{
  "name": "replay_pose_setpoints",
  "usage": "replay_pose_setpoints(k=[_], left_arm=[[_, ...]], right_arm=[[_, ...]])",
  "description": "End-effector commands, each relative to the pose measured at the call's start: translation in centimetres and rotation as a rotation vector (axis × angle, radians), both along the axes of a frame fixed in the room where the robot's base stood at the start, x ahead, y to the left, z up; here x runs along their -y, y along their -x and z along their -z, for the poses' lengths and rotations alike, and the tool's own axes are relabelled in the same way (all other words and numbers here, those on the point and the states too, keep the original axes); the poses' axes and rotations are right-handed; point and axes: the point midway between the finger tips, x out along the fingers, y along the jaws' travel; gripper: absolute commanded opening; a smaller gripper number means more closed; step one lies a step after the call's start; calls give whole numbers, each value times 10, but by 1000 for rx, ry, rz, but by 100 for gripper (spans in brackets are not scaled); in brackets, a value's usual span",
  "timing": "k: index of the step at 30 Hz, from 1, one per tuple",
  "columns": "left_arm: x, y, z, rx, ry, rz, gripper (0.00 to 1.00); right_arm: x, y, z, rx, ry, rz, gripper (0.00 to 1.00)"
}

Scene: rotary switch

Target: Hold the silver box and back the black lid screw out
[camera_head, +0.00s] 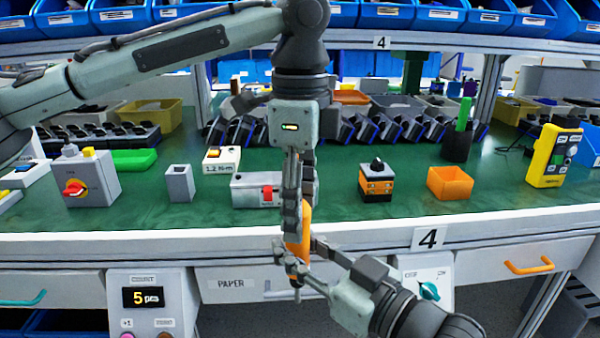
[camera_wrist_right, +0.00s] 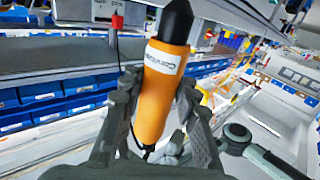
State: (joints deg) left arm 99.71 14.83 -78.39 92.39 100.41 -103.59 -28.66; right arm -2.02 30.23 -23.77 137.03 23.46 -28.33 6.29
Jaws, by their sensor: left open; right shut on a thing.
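A second, lower silver-grey box (camera_head: 243,194) with a red part sits mid-bench, partly behind my left arm. I cannot tell which is the silver box, and no black lid screw is clear. My left gripper (camera_head: 292,232) is open, pointing down at the bench's front edge. My right gripper (camera_head: 296,262) is shut on an orange screwdriver (camera_head: 304,222); its orange body and black end also show in the right wrist view (camera_wrist_right: 156,98).
A small grey open holder (camera_head: 179,183), a "1.2 N·m" box (camera_head: 221,160), an orange-black block with a knob (camera_head: 376,187), an orange bin (camera_head: 450,184) and a yellow control box (camera_head: 555,158) stand on the bench. The bench front between block and holder is partly clear.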

Motion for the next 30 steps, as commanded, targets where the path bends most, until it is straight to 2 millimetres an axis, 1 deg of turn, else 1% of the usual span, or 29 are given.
replay_pose_setpoints(k=[1,3,6,16,17,27,30], left_arm=[[0,0,7,-1,-1,0,55],[0,0,14,0,0,0,55],[0,0,21,0,0,0,55],[0,0,24,1,1,0,55],[0,0,24,1,1,0,52],[0,0,24,2,1,-1,10],[0,-1,23,2,1,-1,0]], right_arm=[[0,0,-2,4,-2,0,0],[0,0,-2,4,-2,0,0],[0,0,-2,4,-2,0,0],[0,0,-2,4,-2,0,0],[0,0,-2,4,-2,0,0],[0,0,-2,4,-2,-1,0],[0,1,-2,4,-2,-1,0]])
